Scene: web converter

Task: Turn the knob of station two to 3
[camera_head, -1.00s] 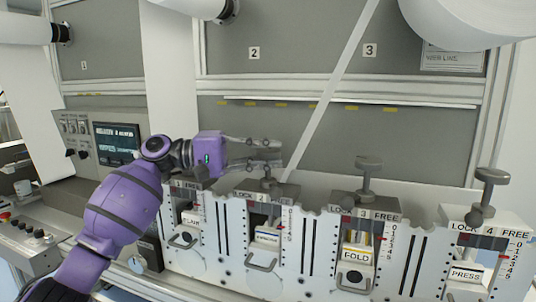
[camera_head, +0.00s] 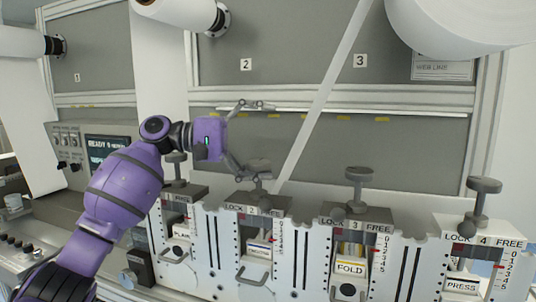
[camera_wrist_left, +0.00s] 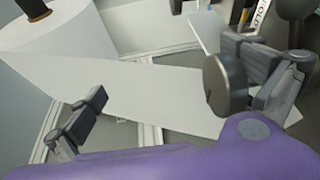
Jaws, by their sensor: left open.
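Station two's knob (camera_head: 258,164) is a dark grey disc on a stem above the unit marked LOCK 2 (camera_head: 262,200). Its scale and label plate sit below; the exact setting is too small to read. My left gripper (camera_head: 262,136) is open and empty, just above the knob, its fingers spread wide. The lower finger overlaps the knob in the head view. In the left wrist view, the knob's round disc (camera_wrist_left: 225,84) is close beside the right-hand finger, and the left gripper (camera_wrist_left: 175,85) spans wide; contact cannot be told. My right gripper is not in view.
Station one's knob (camera_head: 176,157) stands left, station three's knob (camera_head: 359,174) and station four's knob (camera_head: 484,185) right. A white web strip (camera_head: 320,100) slants down behind station two. A control screen (camera_head: 105,148) is at the left.

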